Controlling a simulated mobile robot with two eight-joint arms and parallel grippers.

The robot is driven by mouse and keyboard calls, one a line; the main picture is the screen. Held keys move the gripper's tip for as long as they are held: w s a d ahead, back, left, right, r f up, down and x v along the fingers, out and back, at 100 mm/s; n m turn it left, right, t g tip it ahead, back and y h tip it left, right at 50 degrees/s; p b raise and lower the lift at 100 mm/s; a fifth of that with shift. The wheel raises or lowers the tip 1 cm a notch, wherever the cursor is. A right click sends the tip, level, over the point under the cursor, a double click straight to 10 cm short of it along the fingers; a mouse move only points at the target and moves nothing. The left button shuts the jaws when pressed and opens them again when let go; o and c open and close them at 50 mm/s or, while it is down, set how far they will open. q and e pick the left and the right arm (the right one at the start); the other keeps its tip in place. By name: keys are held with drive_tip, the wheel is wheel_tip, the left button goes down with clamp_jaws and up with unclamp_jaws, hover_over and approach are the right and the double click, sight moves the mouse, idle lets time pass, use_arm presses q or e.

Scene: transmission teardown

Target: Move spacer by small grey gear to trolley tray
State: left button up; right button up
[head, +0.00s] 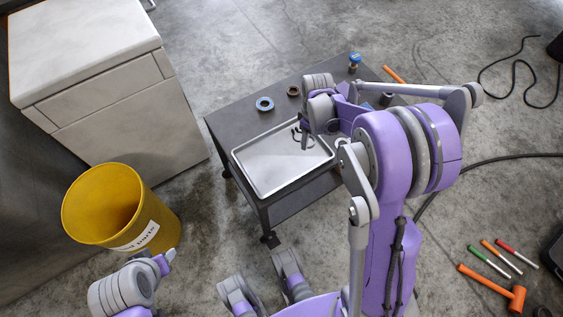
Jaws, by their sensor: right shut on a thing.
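My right gripper (305,141) reaches over the trolley from the right, with its fingers pointing down over the far right part of the tray. It is shut on a small dark ring (296,133), which looks like the spacer; the fingers partly hide it. The silver trolley tray (262,182) lies on the dark grey trolley (226,122), and the part of it that I see is empty. I cannot tell whether the ring touches the tray. No small grey gear can be made out clearly. My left gripper (165,262) is at the lower left, away from the trolley; its jaws are unclear.
A yellow bin (92,238) stands left, near a pale cabinet (110,100).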

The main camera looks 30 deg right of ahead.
sight(311, 157)
drive_tip(key=shift+s+d+f+n+b, duration=0.1)
drive_tip(key=shift+s+d+n+b, duration=0.1)
drive_tip(key=shift+d+b, duration=0.15)
drive_tip(key=shift+s+d+n+b, duration=0.15)
drive_tip(key=shift+d+n+b, duration=0.05)
drive_tip(key=shift+d, duration=0.25)
use_arm(q)
wheel_tip(311, 157, down, 5)
drive_tip(key=shift+w+f+b, duration=0.1)
drive_tip(key=shift+b, duration=1.05)
use_arm(e)
wheel_tip(311, 157, down, 9)
drive_tip(key=shift+d+f, duration=0.1)
drive_tip(key=shift+f, duration=0.2)
drive_tip(key=o, duration=1.4)
use_arm(q)
drive_tip(key=shift+f, duration=0.1)
use_arm(e)
drive_tip(key=shift+o, duration=0.2)
drive_tip(key=shift+r, duration=0.1)
